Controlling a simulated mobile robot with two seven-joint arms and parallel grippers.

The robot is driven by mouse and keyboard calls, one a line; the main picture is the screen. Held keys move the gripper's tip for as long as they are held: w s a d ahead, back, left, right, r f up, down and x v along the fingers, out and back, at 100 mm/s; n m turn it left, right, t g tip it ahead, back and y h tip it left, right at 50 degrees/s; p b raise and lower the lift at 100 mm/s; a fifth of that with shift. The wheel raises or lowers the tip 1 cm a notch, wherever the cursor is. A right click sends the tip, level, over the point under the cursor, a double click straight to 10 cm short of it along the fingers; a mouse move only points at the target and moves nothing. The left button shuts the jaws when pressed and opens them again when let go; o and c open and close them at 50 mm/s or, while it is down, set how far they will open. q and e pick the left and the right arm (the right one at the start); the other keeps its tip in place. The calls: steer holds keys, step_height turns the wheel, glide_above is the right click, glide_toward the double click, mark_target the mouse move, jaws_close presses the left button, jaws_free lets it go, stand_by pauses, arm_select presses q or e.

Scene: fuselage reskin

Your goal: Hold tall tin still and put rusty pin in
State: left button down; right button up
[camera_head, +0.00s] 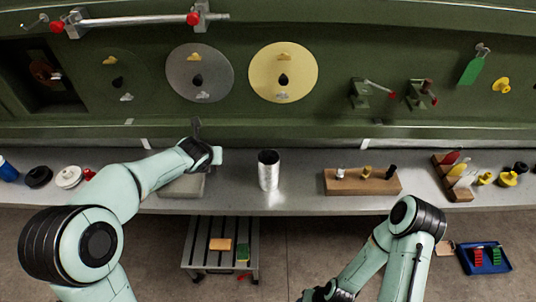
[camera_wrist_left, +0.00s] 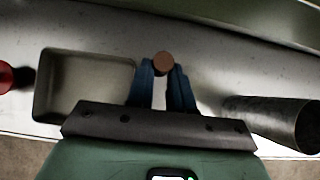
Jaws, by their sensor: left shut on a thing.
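The tall tin (camera_head: 268,172) is a shiny, open-topped metal cylinder standing upright on the grey bench. It also shows at the right of the left wrist view (camera_wrist_left: 278,122). My left gripper (camera_wrist_left: 164,76) is shut on the rusty pin (camera_wrist_left: 163,63), whose round brown end shows between the blue fingertips. In the head view the left hand is over the bench, left of the tin and apart from it. My right gripper (camera_head: 318,294) is low at the bottom edge, in front of the bench, far from the tin. Its fingers are too unclear to read.
A shallow grey tray (camera_wrist_left: 38,85) lies beside the left hand. A wooden block with pegs (camera_head: 345,187) stands right of the tin, with a second wooden rack (camera_head: 462,194) beyond. A green panel wall rises behind. The bench around the tin is clear.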

arm_select(q)
steer(key=s+d+r, duration=0.2)
steer(key=d+r, duration=0.6)
steer(key=s+d+r, duration=0.2)
steer(key=d+r, duration=0.7)
steer(key=shift+s+d+b, duration=0.2)
steer(key=shift+s+b, duration=0.05)
steer(key=shift+b, duration=0.05)
arm_select(e)
steer(key=shift+s+f, duration=0.25)
steer(key=shift+s, duration=0.35)
arm_select(q)
steer(key=shift+f, duration=0.2)
steer(key=shift+f, duration=1.8)
